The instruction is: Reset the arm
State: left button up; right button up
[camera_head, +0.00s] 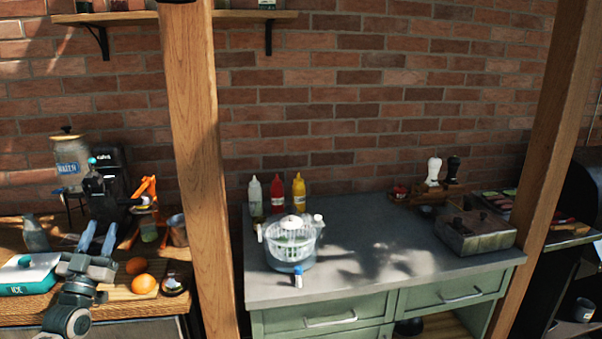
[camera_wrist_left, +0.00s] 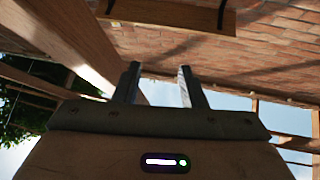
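My left gripper (camera_head: 98,238) is at the left of the head view, raised in front of the wooden counter, with its two blue-grey fingers pointing up and apart. In the left wrist view its fingers (camera_wrist_left: 158,84) stand apart with nothing between them, and the camera looks up toward the brick wall, a shelf and the sky. My right gripper is not in view.
Two oranges (camera_head: 140,275), a teal ice box (camera_head: 28,274) and an orange juicer (camera_head: 146,192) are near the left gripper. A wooden post (camera_head: 195,160) stands to its right. A salad spinner (camera_head: 291,242) and sauce bottles (camera_head: 277,194) stand on the grey worktop (camera_head: 400,262).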

pick_arm(q)
jog(key=s+d+f+m+g+h, duration=0.1)
jog(key=s+d+f+g, duration=0.4)
jog(key=d+f, duration=0.55)
jog(key=s+d+f+m+g+h, duration=0.1)
jog(key=s+d+f+g, duration=0.5)
jog(key=f, duration=0.8)
jog(key=s+d+f+n+g+y, duration=0.1)
jog(key=s+d+f+g, duration=0.2)
jog(key=s, duration=0.6)
jog(key=s+d+f+n+g+y, duration=0.1)
jog(key=s+f+g, duration=0.25)
jog(key=s, duration=0.65)
jog(key=s+d+f+n+g+y, duration=0.15)
jog(key=s+g, duration=0.25)
jog(key=s, duration=0.5)
jog(key=a+f+g, duration=0.2)
jog(key=a+f, duration=0.1)
jog(key=f, duration=2.9)
jog(key=s+a+f, duration=0.1)
jog(key=s+f, duration=1.7)
jog(key=s, duration=0.1)
jog(key=shift+f+g, duration=0.15)
jog(key=shift+g, duration=0.3)
